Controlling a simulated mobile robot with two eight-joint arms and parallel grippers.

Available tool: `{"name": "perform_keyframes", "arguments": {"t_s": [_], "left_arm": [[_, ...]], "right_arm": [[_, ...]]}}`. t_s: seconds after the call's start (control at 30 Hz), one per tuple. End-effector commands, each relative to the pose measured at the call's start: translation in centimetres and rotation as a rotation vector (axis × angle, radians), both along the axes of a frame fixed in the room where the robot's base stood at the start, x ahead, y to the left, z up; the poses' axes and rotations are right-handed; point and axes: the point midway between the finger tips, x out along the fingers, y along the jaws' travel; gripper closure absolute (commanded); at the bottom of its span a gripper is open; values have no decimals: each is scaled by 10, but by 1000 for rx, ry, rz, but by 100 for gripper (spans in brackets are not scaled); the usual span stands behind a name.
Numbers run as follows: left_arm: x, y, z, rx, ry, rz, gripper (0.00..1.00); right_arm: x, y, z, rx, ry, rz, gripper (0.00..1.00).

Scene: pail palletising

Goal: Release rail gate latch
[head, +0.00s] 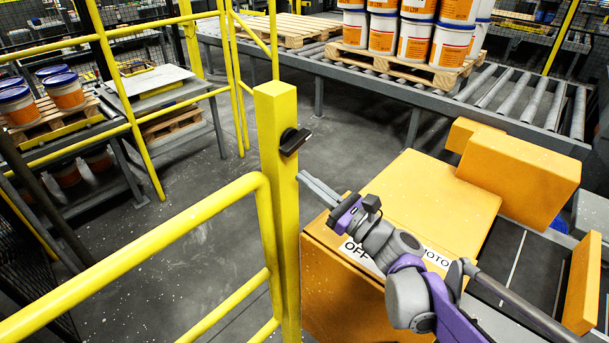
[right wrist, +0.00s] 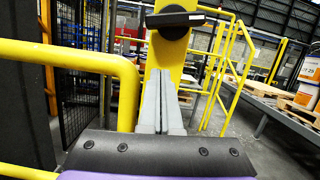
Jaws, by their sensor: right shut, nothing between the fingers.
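The latch (head: 294,141) is a black handle on the side of a square yellow gate post (head: 278,200), near its top. In the right wrist view the latch (right wrist: 175,19) lies across the post near the top of the picture, above the fingertips. My right gripper (head: 304,176) is just right of the post, a little below the latch. Its two grey fingers (right wrist: 163,72) are shut together with nothing between them, and appear apart from the latch. The yellow rail (head: 140,257) meets the post from the left. My left gripper is not in view.
An orange machine housing (head: 435,200) with a partly hidden label stands beneath my right arm. Behind is a roller conveyor (head: 400,82) with pails (head: 418,40) on a pallet (head: 400,66). Yellow railings (head: 125,95) stand at left. Floor (head: 175,215) beyond the rail is clear.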

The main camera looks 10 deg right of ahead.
Motion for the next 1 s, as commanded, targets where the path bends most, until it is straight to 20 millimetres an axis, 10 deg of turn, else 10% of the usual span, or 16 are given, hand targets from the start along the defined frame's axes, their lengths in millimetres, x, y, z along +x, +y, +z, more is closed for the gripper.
{"name": "perform_keyframes", "arguments": {"t_s": [0.4,1.0], "left_arm": [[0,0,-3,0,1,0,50],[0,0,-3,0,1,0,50]], "right_arm": [[-55,-55,-15,-1,-1,-6,100],[-61,-59,-16,0,-1,-1,100]]}}
